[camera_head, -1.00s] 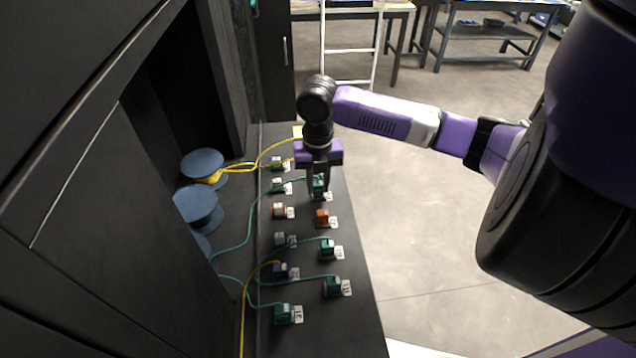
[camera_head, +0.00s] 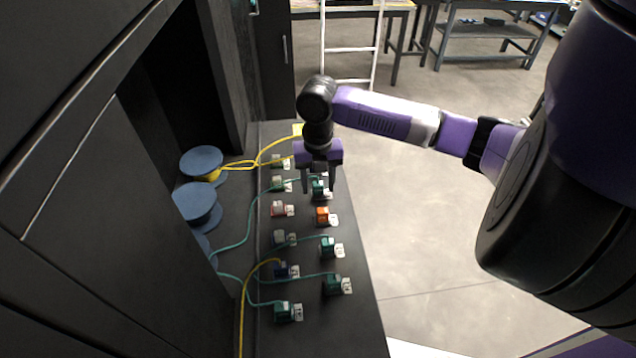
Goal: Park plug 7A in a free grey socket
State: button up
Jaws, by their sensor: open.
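My gripper (camera_head: 320,186) points down over the far part of the dark bench. Its two fingers are apart, one on each side of a teal plug (camera_head: 319,188) seated in the right row, with a teal cable running left from it. Tag lettering is too small to read, so I cannot tell which plug is 7A. A grey socket (camera_head: 280,238) with no clear plug in it sits in the left row. Other teal plugs stand in the right row (camera_head: 328,247) and (camera_head: 334,284), and one near the front left (camera_head: 283,311).
Blue spools (camera_head: 198,203) stand at left; cables cross the bench. Open floor (camera_head: 430,230) lies to the right.

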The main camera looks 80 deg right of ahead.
notch_tip(320, 180, up, 8)
jog(key=shift+f+b, duration=0.15)
jog(key=shift+b, duration=0.45)
jog(key=shift+s, duration=0.1)
